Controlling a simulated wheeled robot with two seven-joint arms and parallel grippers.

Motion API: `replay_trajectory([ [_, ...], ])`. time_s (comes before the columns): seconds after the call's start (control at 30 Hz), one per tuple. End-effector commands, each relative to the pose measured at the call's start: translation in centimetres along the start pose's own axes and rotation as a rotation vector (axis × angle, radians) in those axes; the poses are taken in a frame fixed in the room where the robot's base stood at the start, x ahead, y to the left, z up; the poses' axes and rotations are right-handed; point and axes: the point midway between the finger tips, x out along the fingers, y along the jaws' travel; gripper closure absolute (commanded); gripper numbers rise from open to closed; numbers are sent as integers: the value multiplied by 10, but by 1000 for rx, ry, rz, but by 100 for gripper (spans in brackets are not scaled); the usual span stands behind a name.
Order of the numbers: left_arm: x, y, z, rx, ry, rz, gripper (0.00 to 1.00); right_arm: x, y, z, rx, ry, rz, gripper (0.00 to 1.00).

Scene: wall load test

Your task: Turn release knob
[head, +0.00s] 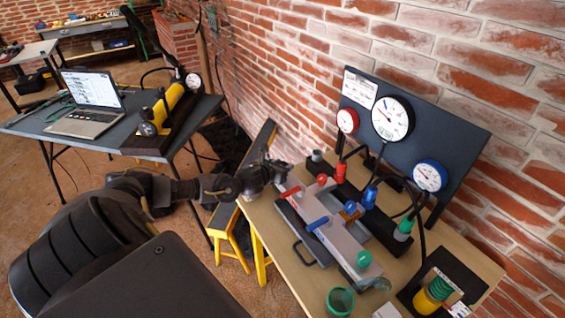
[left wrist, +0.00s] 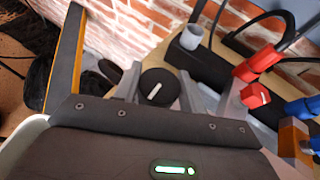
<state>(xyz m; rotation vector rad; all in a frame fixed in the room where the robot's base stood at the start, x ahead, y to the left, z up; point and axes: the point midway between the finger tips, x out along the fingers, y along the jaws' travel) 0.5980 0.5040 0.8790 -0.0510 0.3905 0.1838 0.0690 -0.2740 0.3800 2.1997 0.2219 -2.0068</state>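The release knob looks like the round black knob with a white mark (left wrist: 157,88) in the left wrist view. In the head view I cannot make it out behind my left gripper (head: 279,172). My left gripper (left wrist: 158,90) has its two grey fingers apart, one on each side of the black knob. Whether they touch its sides is not clear. My right gripper is in neither view.
A red fitting (left wrist: 255,95) and a grey cup-like cap (left wrist: 191,37) stand close to the left gripper. A dark panel with gauges (head: 392,118) stands behind, against the brick wall. Hoses run down from it. A yellow-legged trestle (head: 229,238) is beside the table (head: 286,262).

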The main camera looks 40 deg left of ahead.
Motion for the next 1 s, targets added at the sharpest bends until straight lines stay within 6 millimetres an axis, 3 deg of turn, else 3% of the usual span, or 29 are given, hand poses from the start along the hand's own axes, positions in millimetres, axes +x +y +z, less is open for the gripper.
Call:
replay_trajectory([
  [0.03, 0, 0, 0, 0, 0, 0, 69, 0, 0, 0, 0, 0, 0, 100],
  [0.13, 0, 0, 0, 0, 0, 0, 82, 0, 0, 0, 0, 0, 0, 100],
  [0.47, 0, -1, -1, -23, -1, 48, 82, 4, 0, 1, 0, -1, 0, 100],
  [0.73, 0, -2, 0, -96, -3, 217, 82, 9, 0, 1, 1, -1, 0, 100],
  [0.87, -2, -2, 5, -143, -3, 330, 82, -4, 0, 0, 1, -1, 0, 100],
  [1.0, -4, -3, 11, -189, -2, 454, 82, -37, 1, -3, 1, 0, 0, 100],
])
